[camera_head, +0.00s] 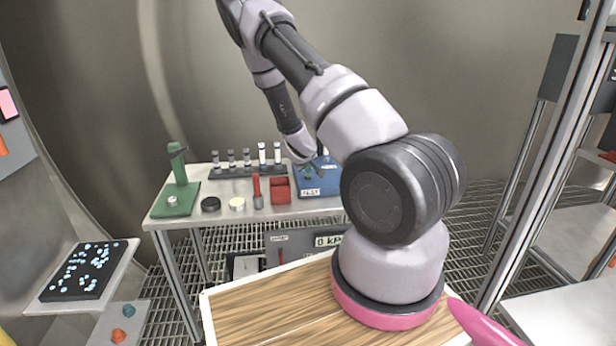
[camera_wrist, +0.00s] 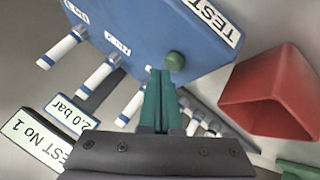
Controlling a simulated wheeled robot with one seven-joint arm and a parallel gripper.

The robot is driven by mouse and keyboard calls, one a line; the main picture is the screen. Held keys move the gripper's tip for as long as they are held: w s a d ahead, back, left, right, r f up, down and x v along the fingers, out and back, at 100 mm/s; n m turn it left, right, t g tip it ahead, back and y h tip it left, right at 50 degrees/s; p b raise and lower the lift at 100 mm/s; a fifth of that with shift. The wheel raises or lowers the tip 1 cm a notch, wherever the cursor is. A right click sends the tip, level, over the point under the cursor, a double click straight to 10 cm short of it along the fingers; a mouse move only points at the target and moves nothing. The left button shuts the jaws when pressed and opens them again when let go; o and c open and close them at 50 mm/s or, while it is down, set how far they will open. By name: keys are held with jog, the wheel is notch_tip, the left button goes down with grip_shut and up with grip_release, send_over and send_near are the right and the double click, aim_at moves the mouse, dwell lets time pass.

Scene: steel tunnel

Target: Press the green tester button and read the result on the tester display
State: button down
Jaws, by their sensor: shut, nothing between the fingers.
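The blue tester box (camera_head: 318,183) stands at the right end of the grey table, with a white TEST label on its edge. In the wrist view the blue tester (camera_wrist: 150,30) fills the top, and its round green button (camera_wrist: 175,62) shows clearly. My gripper (camera_wrist: 162,72) has its two green fingers shut together with nothing between them. The fingertips appear right beside the button; I cannot tell whether they touch it. In the head view my gripper (camera_head: 308,164) is over the tester, partly hidden by my arm. I cannot make out a lit result on the tester.
A red open box (camera_head: 281,190) stands left of the tester; it also shows in the wrist view (camera_wrist: 265,100). White plates reading "2.0 bar" (camera_wrist: 70,113) and "TEST No 1" (camera_wrist: 38,138) lie nearby. A vial rack (camera_head: 240,170) and green stand (camera_head: 178,190) are further left.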

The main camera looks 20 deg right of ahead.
aim_at(308, 180)
notch_tip(308, 180, up, 6)
dwell(0.6)
jog(key=s+a+r+m+t+y, duration=0.1)
jog(key=s+r+m+y, duration=0.2)
jog(key=s, duration=0.4)
jog(key=r+m, duration=0.1)
jog(key=m, duration=0.1)
jog(key=shift+s+r+m, duration=0.15)
jog(key=shift+r+m, duration=0.1)
jog(key=shift+m, duration=0.05)
jog(key=shift+a, duration=0.1)
